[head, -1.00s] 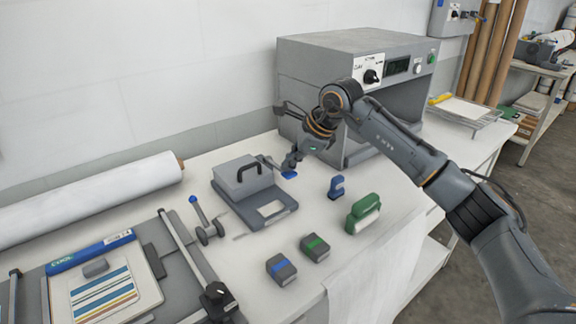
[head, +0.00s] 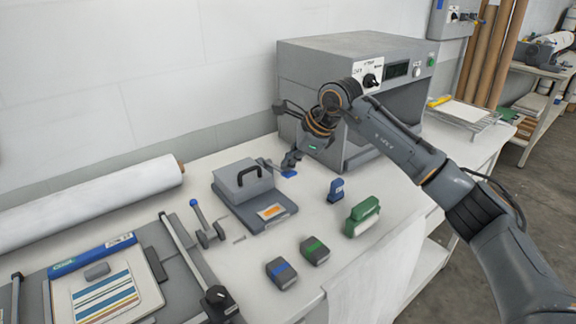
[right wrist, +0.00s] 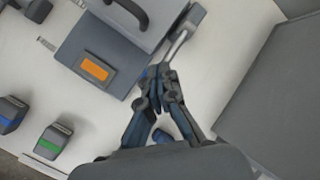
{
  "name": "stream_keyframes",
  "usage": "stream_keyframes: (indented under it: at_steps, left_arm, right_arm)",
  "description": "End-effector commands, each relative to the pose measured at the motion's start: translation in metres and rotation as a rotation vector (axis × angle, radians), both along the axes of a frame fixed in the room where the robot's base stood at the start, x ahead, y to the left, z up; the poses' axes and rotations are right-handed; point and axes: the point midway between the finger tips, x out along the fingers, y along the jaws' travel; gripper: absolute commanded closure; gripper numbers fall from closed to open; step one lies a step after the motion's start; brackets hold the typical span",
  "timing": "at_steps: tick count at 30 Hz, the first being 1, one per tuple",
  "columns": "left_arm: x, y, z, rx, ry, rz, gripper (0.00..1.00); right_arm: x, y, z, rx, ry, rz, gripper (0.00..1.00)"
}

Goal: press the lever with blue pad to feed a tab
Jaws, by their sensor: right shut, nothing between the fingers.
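The grey feeder box (head: 245,177) with a black carry handle stands on the bench. An orange tab (head: 271,212) lies in the pale window of its front plate; the tab also shows in the right wrist view (right wrist: 95,69). A thin metal lever (right wrist: 180,45) comes off the box's right side, with a blue pad (head: 289,174) at its end. My right gripper (head: 289,165) is shut and empty, its fingertips down at the pad, partly covering it. Whether they touch cannot be told. My left gripper is not in view.
A large grey machine (head: 345,55) stands close behind my right gripper. A blue-knobbed lever (head: 197,211) is left of the box.

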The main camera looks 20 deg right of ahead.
Motion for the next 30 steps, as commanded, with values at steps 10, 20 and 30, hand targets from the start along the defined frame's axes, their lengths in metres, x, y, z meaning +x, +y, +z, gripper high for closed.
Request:
stream_keyframes:
  at_steps: [10, 20, 30]
  left_arm:
    - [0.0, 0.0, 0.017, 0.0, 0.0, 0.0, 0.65]
    - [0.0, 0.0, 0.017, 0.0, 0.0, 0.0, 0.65]
    - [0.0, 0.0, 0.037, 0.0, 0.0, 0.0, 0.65]
  right_arm:
    - [0.005, 0.002, 0.021, 0.0, 0.001, 0.0, 1.0]
    - [0.005, 0.002, 0.021, 0.0, 0.001, 0.0, 1.0]
    - [0.01, 0.004, 0.046, 0.0, 0.0, -0.001, 1.0]
